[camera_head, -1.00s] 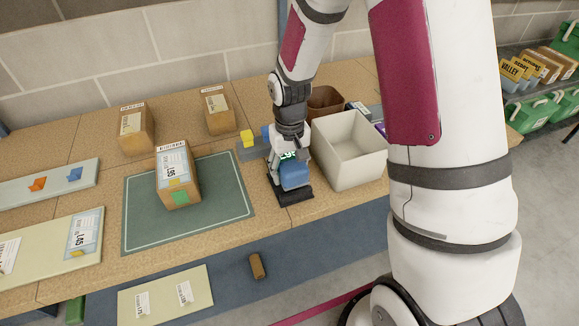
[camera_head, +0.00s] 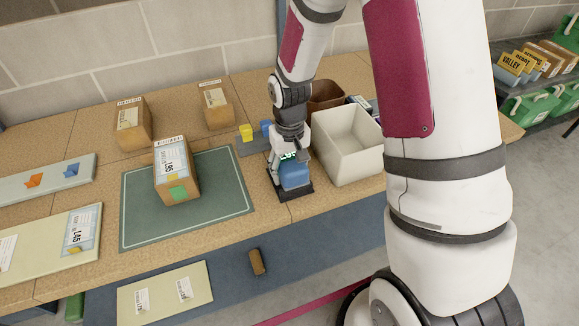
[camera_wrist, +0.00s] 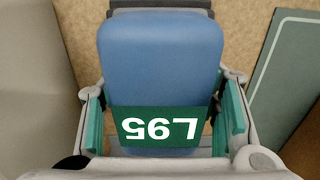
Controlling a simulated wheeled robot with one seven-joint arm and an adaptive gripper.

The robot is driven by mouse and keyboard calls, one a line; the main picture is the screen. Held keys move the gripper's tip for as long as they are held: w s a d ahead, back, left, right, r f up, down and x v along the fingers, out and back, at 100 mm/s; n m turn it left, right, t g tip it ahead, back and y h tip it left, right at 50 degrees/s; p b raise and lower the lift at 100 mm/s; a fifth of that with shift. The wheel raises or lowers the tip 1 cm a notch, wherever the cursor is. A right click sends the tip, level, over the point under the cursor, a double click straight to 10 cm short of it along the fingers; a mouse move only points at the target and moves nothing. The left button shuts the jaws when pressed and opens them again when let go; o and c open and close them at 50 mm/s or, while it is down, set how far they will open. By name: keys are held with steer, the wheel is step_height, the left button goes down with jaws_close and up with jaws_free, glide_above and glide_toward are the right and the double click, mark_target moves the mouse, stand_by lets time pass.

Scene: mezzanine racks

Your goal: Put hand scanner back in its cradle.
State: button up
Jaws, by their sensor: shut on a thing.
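The hand scanner (camera_head: 295,175) is a blue block with a green label reading L95. It also shows in the wrist view (camera_wrist: 160,60), filling the space between my fingers. My gripper (camera_head: 287,168) points down and is shut on it, with one green-padded finger on each side in the wrist view (camera_wrist: 164,125). A black base (camera_head: 297,196), which looks like the cradle, lies on the bench directly under the scanner. The scanner stands at or just above this base; whether it is fully seated cannot be told. My gripper hides part of both.
An open cream bin (camera_head: 347,152) stands close on the right, with a brown bin (camera_head: 325,95) behind it. A green mat (camera_head: 225,205) carrying a labelled carton (camera_head: 176,172) lies to the left. A grey holder with yellow and blue blocks (camera_head: 246,133) is behind left.

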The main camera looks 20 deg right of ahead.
steer(key=o, duration=1.5)
steer(key=shift+c, duration=0.2)
step_height(320, 180, up, 11)
steer(key=shift+r, duration=0.15)
steer(key=shift+s+r, duration=0.1)
steer(key=shift+r, duration=0.6)
steer(key=s+r+t, duration=0.5)
steer(key=s+r, duration=1.2)
steer(key=s, duration=0.3)
steer(key=shift+r, duration=0.15)
